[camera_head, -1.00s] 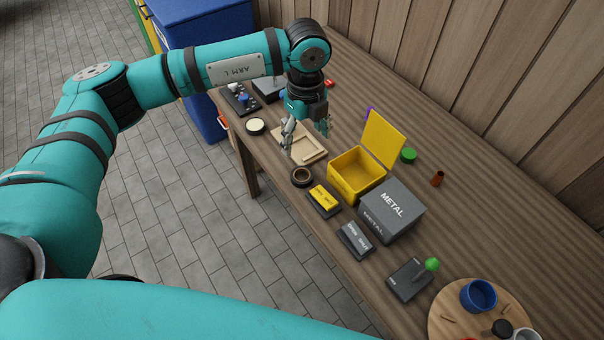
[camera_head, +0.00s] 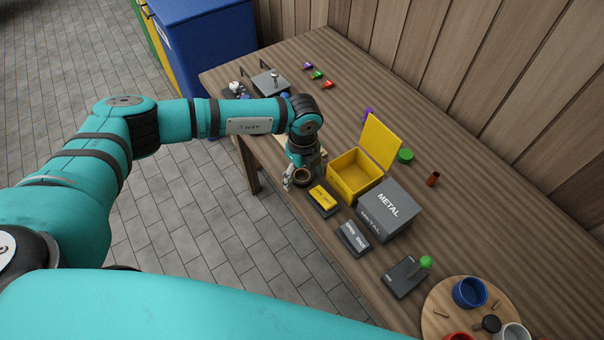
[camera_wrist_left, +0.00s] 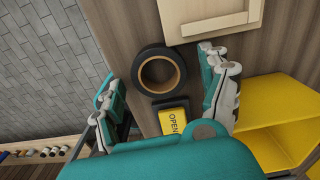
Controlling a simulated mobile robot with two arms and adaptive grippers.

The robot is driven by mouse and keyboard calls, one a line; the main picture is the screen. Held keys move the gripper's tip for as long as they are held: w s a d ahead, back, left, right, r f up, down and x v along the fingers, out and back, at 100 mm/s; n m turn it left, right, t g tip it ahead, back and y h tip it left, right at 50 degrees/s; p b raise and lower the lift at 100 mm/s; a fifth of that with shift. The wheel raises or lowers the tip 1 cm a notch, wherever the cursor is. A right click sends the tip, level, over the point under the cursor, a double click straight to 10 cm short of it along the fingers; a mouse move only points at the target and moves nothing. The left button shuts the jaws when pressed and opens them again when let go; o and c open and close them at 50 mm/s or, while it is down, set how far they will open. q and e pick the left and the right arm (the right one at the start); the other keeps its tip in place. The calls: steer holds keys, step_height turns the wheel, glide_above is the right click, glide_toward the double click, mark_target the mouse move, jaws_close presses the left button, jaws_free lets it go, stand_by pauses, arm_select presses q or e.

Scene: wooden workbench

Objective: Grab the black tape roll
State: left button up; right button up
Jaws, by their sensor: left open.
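The black tape roll (camera_head: 303,178) lies flat on the workbench near its front edge, with a tan inner ring. In the left wrist view the tape roll (camera_wrist_left: 159,73) sits between and just beyond the two spread fingers. My left gripper (camera_head: 303,178) is open, close above the roll, with a finger to either side of it. It also shows in the left wrist view (camera_wrist_left: 165,82) with nothing held. Part of the roll is hidden by the gripper in the head view. My right gripper is not in view.
A yellow OPEN button (camera_head: 323,196) is close beside the roll. An open yellow box (camera_head: 343,182) and a grey METAL box (camera_head: 389,211) stand to the right. A wooden tray (camera_wrist_left: 205,25) adjoins the roll in the wrist view. The bench's back right is mostly clear.

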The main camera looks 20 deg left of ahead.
arm_select(q)
steer(key=c, duration=1.2)
steer(key=shift+c, duration=0.2)
